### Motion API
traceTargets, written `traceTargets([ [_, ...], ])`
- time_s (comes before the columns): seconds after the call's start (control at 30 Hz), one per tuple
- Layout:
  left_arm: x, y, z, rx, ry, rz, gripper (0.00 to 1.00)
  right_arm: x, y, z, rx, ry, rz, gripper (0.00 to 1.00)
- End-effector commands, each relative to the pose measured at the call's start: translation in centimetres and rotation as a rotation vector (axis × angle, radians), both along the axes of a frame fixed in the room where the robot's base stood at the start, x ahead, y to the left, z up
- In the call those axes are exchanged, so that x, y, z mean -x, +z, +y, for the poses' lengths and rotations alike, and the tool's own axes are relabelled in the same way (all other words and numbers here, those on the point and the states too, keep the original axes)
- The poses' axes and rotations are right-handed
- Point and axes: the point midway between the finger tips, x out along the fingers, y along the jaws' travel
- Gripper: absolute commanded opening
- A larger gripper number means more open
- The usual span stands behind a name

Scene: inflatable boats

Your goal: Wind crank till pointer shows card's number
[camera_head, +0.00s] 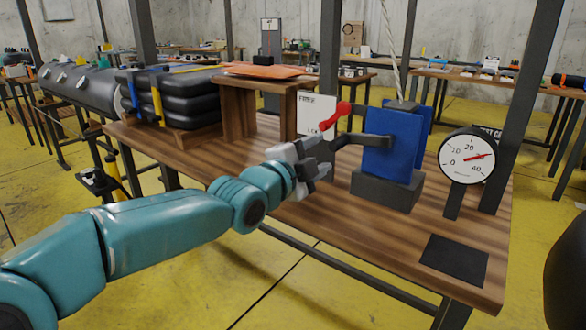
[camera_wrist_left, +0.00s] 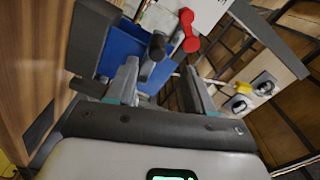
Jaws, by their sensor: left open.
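A blue winch block (camera_head: 390,145) stands on a dark base on the wooden bench; it also shows in the left wrist view (camera_wrist_left: 122,50). Its dark crank carries a red handle (camera_head: 335,116), which the left wrist view shows beyond the fingertips (camera_wrist_left: 187,32). My left gripper (camera_head: 322,160) is open and empty, just below the handle and apart from it. A round white gauge (camera_head: 467,158) has a red pointer towards upper right, between 20 and 40. A white card (camera_head: 316,112) stands behind the handle; its print is unreadable. A sign behind the gauge is mostly hidden.
A wooden shelf (camera_head: 240,102) with an orange sheet stands left of the card. Black folded bundles (camera_head: 172,95) lie at the bench's left end. A black mat (camera_head: 454,260) lies at the front right. The bench front between gripper and mat is clear.

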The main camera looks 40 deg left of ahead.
Motion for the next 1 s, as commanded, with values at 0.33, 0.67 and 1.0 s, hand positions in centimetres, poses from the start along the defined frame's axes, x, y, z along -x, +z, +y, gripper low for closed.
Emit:
traceTargets([
  [0.33,7.6,0.2,0.3,-0.001,0.001,-0.004,0.52,0.1,0.5,0.1,0.0,0.004,0.002,0.0],
  [0.67,8.9,0.0,0.3,0.0,0.0,-0.002,0.52,0.1,0.6,0.1,-0.001,0.005,0.002,0.0],
  [1.0,8.9,0.1,0.3,0.0,0.0,-0.003,0.52,0.1,0.6,0.1,-0.001,0.005,0.002,0.0],
])
